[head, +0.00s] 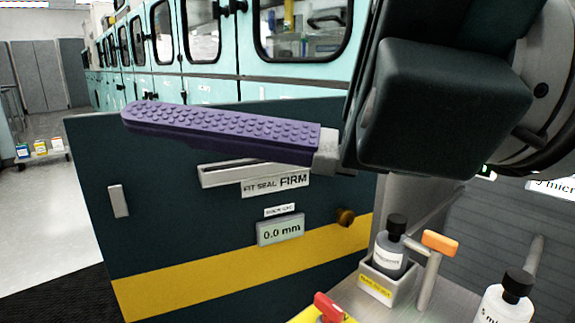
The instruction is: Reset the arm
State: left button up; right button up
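My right gripper (135,115) comes in from the upper right and reaches left across the view. Its dark blocky body ends in a long finger with a purple studded pad. Only one finger shows clearly, so I cannot tell whether the gripper is open or shut. Nothing is seen held in it. The finger crosses in front of a dark teal panel (95,195). My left gripper is out of view.
The panel has a "FIT SEAL FIRM" label, a "0.0 mm" display (281,230) and a brass knob (345,217). At lower right are a capped bottle (391,253) in a holder, an orange-topped handle (440,243), another bottle (505,303) and a red handle (328,307). Teal cabinets stand behind.

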jog(key=w+d+r+m+t+h+p, duration=0.2)
jog(key=w+d+r+m+t+p, duration=0.35)
jog(key=r+m+t, duration=0.7)
jog(key=w+d+f+m+t+h+p, duration=0.1)
jog(key=w+d+f+m+h+p, duration=0.15)
jog(key=d+f+m+h, duration=0.45)
jog(key=w+d+f+m+t+h+p, duration=0.1)
jog(key=d+f+m+h+p, duration=0.15)
jog(key=d+m+h, duration=0.85)
jog(key=s+f+m+g+p, duration=0.4)
jog(key=s+f+g, duration=0.2)
jog(key=s, duration=0.4)
jog(key=s+f+m+g+p, duration=0.45)
jog(key=s+g, duration=0.25)
jog(key=s, duration=0.2)
pick_arm(q)
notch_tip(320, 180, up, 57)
jog(key=p, duration=3.6)
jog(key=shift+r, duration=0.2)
pick_arm(e)
notch_tip(320, 180, up, 36)
jog(key=s+n+y, duration=0.1)
jog(key=shift+s, duration=0.3)
